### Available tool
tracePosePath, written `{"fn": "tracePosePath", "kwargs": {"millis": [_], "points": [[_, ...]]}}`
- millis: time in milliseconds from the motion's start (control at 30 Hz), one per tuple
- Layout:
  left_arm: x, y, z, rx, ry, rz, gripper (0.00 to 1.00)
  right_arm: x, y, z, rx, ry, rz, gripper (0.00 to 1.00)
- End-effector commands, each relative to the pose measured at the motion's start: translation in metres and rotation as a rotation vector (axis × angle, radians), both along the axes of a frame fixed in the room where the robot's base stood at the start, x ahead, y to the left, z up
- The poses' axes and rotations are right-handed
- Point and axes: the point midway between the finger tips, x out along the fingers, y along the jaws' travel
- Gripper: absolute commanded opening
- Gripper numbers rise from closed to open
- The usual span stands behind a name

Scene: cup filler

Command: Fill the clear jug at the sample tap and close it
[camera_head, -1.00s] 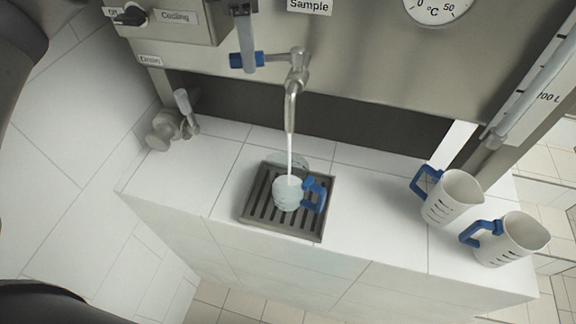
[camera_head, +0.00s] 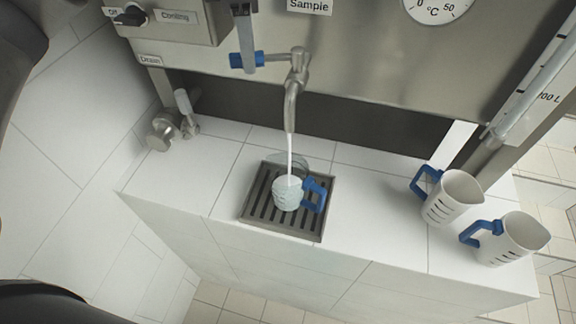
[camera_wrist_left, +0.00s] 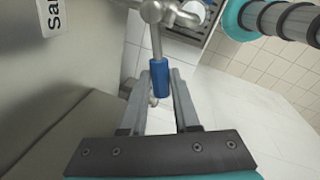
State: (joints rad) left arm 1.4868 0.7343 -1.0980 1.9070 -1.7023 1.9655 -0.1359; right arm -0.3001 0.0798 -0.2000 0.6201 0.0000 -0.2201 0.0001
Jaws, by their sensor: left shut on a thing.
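The clear jug (camera_head: 288,196) with a blue handle stands upright on the drain grate, its handle to the right. A thin stream runs from the sample tap (camera_head: 291,105) into the jug. Pale liquid shows inside, but its exact level is hard to read. My left gripper (camera_head: 243,58) is shut on the tap's blue lever (camera_head: 236,60), left of the spout. The left wrist view shows the blue lever (camera_wrist_left: 160,77) between the two fingers (camera_wrist_left: 163,85). The tap body (camera_wrist_left: 155,12) is above it there. My right gripper is not in view.
The slotted drain grate (camera_head: 253,213) is set in the white tiled ledge (camera_head: 365,215). Two whitish jugs with blue handles, one (camera_head: 455,197) and another (camera_head: 515,240), stand at the right. A drain valve (camera_head: 165,130) is at the left. The steel tank wall (camera_head: 370,70) rises behind.

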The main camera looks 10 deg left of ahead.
Motion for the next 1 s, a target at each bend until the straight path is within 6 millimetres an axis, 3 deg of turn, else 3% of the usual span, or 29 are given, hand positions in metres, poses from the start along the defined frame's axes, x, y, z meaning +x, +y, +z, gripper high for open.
{"fn": "tracePosePath", "kwargs": {"millis": [167, 500, 1000], "points": [[0.003, 0.001, -0.001, -0.001, 0.001, -0.035, 0.00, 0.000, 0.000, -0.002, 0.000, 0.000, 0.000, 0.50], [0.020, 0.005, -0.001, -0.002, 0.001, -0.283, 0.00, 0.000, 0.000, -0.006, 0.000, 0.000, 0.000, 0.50], [0.027, 0.005, 0.000, -0.002, 0.001, -0.391, 0.00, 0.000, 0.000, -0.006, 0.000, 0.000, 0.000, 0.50]]}}
